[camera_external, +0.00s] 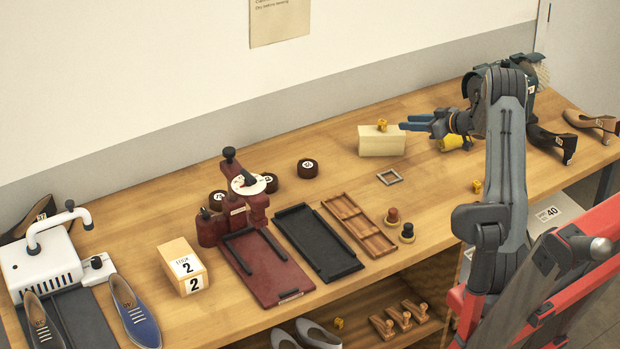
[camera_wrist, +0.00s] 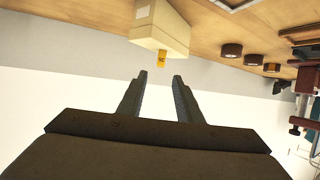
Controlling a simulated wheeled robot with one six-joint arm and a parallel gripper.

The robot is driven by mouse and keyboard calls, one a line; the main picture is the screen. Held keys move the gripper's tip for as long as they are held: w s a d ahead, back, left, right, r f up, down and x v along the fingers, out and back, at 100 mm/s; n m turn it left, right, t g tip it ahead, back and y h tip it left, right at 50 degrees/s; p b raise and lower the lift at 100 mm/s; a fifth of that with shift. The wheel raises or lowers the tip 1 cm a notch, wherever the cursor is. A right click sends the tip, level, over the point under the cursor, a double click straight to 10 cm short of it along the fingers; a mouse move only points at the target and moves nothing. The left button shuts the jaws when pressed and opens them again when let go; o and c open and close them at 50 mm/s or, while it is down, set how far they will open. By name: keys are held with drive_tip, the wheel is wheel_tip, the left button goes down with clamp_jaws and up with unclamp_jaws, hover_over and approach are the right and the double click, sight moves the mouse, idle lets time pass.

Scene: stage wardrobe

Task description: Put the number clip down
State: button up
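A small yellow number clip (camera_external: 382,125) sits on the top of a cream box (camera_external: 376,146) towards the back of the bench. In the wrist view the clip (camera_wrist: 162,57) shows dark marks too small to read, at the edge of the box (camera_wrist: 160,28). My gripper (camera_external: 403,122) reaches in from the right, its fingers pointing left at the clip. In the wrist view my gripper (camera_wrist: 160,75) is open, with nothing between the fingers. The clip appears just beyond the fingertips, apart from them.
Another yellow clip (camera_external: 477,186) lies on the bench, and a yellow roll (camera_external: 452,142) lies under my wrist. A grey square frame (camera_external: 389,177), black tray (camera_external: 316,247), wooden tray (camera_external: 358,226) and red press (camera_external: 267,273) stand nearer the front. Bare wood lies around the square frame.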

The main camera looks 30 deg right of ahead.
drive_tip(key=s+a+r+m+g+h, duration=0.1)
drive_tip(key=s+a+m+g+h, duration=0.3)
drive_tip(key=a, duration=0.6)
drive_tip(key=s+a+f+g, duration=0.2)
drive_tip(key=s+a, duration=0.4)
drive_tip(key=s, duration=0.5)
drive_tip(key=s+a+f+g, duration=0.2)
drive_tip(key=s+a, duration=0.4)
drive_tip(key=s, duration=0.5)
drive_tip(key=s+a+f+g, duration=0.2)
drive_tip(key=s+a, duration=0.4)
drive_tip(key=s, duration=0.6)
drive_tip(key=shift+g+h, duration=0.4)
drive_tip(key=shift+g, duration=0.4)
drive_tip(key=shift+a+r, duration=0.1)
drive_tip(key=shift+r, duration=0.05)
